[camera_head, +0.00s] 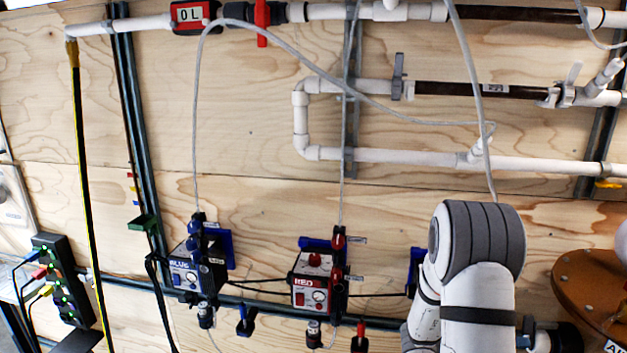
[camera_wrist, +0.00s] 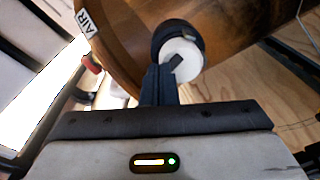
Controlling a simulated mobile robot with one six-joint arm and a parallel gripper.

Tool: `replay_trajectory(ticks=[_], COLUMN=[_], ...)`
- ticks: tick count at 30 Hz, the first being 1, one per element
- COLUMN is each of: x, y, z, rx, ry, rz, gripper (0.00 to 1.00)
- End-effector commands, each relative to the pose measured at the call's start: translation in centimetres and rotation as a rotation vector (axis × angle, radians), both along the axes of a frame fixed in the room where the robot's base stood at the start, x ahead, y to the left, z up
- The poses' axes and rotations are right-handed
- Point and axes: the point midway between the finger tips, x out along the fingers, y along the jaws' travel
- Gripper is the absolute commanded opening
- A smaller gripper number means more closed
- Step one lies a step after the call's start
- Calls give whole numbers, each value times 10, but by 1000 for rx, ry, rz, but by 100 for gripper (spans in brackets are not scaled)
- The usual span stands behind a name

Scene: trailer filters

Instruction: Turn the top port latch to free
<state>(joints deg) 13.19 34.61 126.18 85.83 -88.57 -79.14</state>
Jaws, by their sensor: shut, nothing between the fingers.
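The wall holds a blue-marked filter unit (camera_head: 185,277) and a red-marked filter unit (camera_head: 308,292). Small blue fittings (camera_head: 197,222) stand at the blue unit's upper side, and red fittings (camera_head: 338,241) at the red unit's. I cannot tell which one is the top port latch or how it is turned. My gripper (camera_wrist: 161,72) shows in the wrist view with its dark fingers together and empty. The fingertips are in front of a white round end with a dark collar (camera_wrist: 183,60) by the brown tank; I cannot tell whether they touch. The fingertips are not clear in the head view.
The brown tank (camera_head: 590,284) with an AIR label (camera_wrist: 88,21) is at the right of the head view. White pipes (camera_head: 400,157) and a red-handled valve (camera_head: 262,22) run along the upper wall. Thin grey hoses hang down. A black power strip (camera_head: 60,280) is at lower left.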

Motion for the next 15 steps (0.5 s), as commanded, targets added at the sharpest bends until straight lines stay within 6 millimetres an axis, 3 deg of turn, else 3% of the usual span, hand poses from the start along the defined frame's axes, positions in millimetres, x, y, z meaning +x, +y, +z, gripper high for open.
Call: replay_trajectory(ticks=[15], x=[2], y=[1], z=[3], rx=[0], ry=[0], rz=[1], gripper=[0])
